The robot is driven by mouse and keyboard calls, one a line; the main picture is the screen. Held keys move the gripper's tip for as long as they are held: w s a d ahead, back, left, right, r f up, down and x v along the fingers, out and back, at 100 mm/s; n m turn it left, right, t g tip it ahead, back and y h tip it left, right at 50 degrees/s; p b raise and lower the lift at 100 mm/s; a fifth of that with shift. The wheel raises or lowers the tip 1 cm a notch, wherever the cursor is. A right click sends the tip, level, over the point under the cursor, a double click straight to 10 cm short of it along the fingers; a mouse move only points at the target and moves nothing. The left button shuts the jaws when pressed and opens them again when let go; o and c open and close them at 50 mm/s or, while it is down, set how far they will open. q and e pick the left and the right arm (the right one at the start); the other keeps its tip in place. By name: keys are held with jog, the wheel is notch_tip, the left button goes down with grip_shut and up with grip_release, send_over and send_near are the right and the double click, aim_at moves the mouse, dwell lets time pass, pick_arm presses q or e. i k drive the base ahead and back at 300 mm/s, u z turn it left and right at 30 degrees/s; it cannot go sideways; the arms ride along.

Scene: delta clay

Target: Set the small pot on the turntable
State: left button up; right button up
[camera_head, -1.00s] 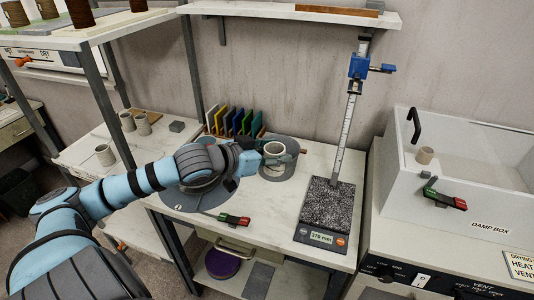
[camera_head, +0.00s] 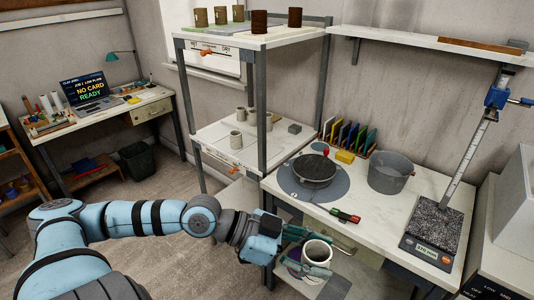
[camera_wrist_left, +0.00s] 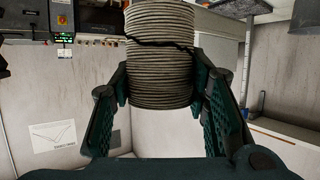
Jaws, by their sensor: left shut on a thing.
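The small pot (camera_head: 317,252) is a pale grey cup with a dark inside, upright in my left gripper (camera_head: 305,255). In the left wrist view the pot (camera_wrist_left: 160,60) shows ribbed sides and a dark, jagged crack line, with green fingers on both sides of it. My left gripper holds it in front of the bench's front edge, clear of the top. The turntable (camera_head: 313,170) is a dark round disc on a grey round mat, up and behind the pot, with a small red knob at its rim. My right gripper is out of view.
A grey bucket (camera_head: 390,174) stands right of the turntable. A red-green switch (camera_head: 345,215) lies at the bench's front, and a yellow block (camera_head: 345,157) behind. A scale (camera_head: 433,232) with a tall post stands at right. A shelf rack (camera_head: 262,110) rises at left.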

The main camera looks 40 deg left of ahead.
aim_at(315, 166)
jog(key=u, duration=0.05)
jog(key=k, duration=0.45)
jog(key=u, duration=1.6)
jog(key=i, duration=1.6)
jog(key=z, duration=0.35)
